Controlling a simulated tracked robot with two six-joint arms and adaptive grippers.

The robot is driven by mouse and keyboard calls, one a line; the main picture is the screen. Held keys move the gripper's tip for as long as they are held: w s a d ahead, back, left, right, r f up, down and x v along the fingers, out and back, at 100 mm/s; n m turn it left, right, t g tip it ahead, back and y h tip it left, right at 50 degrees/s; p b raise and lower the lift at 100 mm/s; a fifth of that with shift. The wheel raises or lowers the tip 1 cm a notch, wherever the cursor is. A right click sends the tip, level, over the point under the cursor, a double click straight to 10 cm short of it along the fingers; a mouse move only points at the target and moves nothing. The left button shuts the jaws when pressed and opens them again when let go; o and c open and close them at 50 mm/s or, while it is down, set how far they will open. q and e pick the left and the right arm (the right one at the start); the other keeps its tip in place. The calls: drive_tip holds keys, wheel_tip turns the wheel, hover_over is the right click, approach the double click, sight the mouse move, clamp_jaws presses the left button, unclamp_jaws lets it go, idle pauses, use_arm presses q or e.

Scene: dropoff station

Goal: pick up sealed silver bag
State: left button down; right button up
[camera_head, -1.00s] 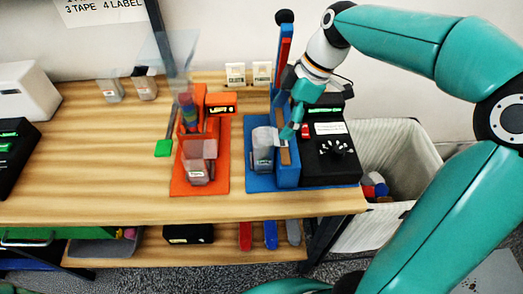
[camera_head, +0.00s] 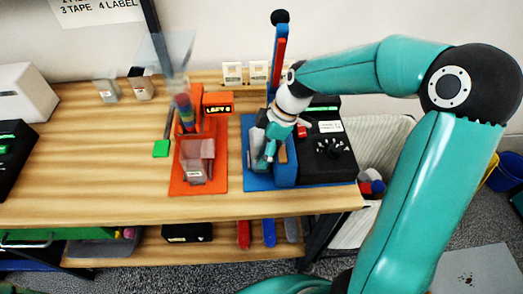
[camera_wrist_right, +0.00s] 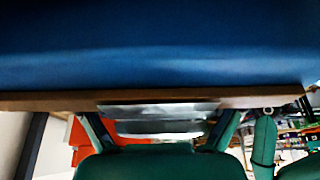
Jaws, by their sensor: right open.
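A silver-grey bag (camera_head: 258,137) stands in the blue holder (camera_head: 285,172) at the right of the table, partly hidden by my right gripper. My right gripper (camera_head: 268,157) is open, with its fingertips pointing down at the bag. In the right wrist view, a shiny silver piece (camera_wrist_right: 160,120) lies between the two teal fingers, under a brown strip and a wide blue surface. I cannot tell whether the fingers touch it. My left gripper is out of view.
A black box with a knob (camera_head: 325,150) stands right of the blue holder. The orange station (camera_head: 200,185), with a labelled translucent bag (camera_head: 195,165), stands to the left. A bin (camera_head: 385,165) is off the table's right end. The table's middle left (camera_head: 100,150) is clear.

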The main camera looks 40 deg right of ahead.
drive_tip(key=shift+c, duration=0.2)
drive_tip(key=c, duration=1.1)
drive_tip(key=shift+r, duration=0.15)
